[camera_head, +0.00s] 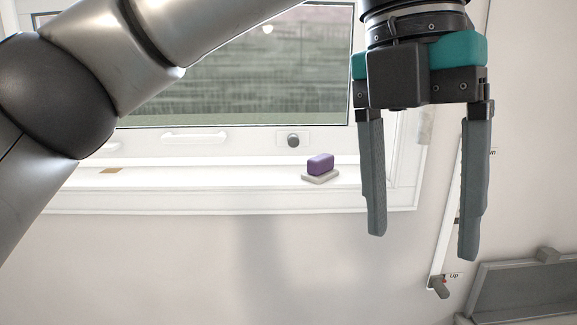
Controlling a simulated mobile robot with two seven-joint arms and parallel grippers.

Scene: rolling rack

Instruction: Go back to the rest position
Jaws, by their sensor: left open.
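My left gripper (421,246) hangs at the right of the head view with its fingers pointing down. My left arm comes in from the left and crosses the top of the view. A purple block (320,164) rests on a small light grey base (321,177) on the window sill, to the left of the gripper and apart from it. My right gripper is not in view.
A white window sill (200,195) runs under a window (250,75) with a round grey knob (293,140). A white rail with a grey handle (439,287) and labels stands behind the gripper. A grey panel (525,290) is at lower right. Bare wall fills the lower middle.

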